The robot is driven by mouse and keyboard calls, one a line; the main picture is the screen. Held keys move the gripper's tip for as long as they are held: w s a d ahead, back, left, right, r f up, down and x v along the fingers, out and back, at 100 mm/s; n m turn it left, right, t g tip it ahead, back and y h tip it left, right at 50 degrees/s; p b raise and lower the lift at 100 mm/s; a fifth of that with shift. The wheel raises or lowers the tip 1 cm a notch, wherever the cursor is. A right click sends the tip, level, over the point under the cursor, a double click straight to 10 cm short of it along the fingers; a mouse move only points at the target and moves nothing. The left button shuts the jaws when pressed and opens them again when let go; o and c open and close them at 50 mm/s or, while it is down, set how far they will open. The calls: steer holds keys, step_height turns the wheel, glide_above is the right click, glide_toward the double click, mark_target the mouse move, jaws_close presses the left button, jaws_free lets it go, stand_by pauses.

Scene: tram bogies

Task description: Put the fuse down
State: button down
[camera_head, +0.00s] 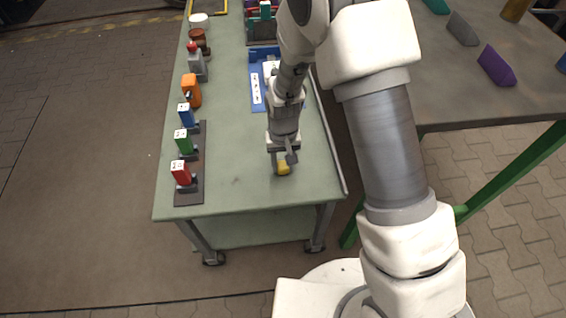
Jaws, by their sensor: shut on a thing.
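My gripper (283,158) points down over the front right part of the green-topped cart (235,190). It is shut on a small yellow thing, which I take to be the fuse (283,169). The jaws hide much of the fuse. I cannot tell whether its underside touches the cart top.
Red (181,173), green (183,142) and blue (186,116) blocks stand in dark holders along the cart's left edge. An orange item (191,90) and a grey bottle (196,63) stand behind them. A blue tray (257,100) lies behind my gripper. The cart's front middle is clear.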

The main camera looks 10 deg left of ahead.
steer(key=shift+c, duration=2.3)
jaws_free()
step_height(320, 180, up, 12)
steer(key=p, duration=0.4)
steer(key=shift+r, duration=0.2)
step_height(320, 180, up, 9)
steer(key=t, duration=0.1)
glide_above(283, 165)
steer(key=d, duration=0.5)
steer(key=s+d+r+m+t, duration=0.1)
steer(key=s+d+r, duration=0.3)
steer(key=d+r, duration=0.15)
steer(key=s+d+r+m+t, duration=0.1)
steer(key=s+d+r+t, duration=0.1)
steer(key=s+d+r, duration=0.35)
steer(key=s+d+r+t, duration=0.1)
steer(key=s+d+r, duration=0.2)
steer(key=s+r, duration=0.2)
steer(key=shift+s+d+m+t, duration=0.3)
steer(key=shift+s+d+m, duration=0.1)
steer(key=shift+s, duration=0.3)
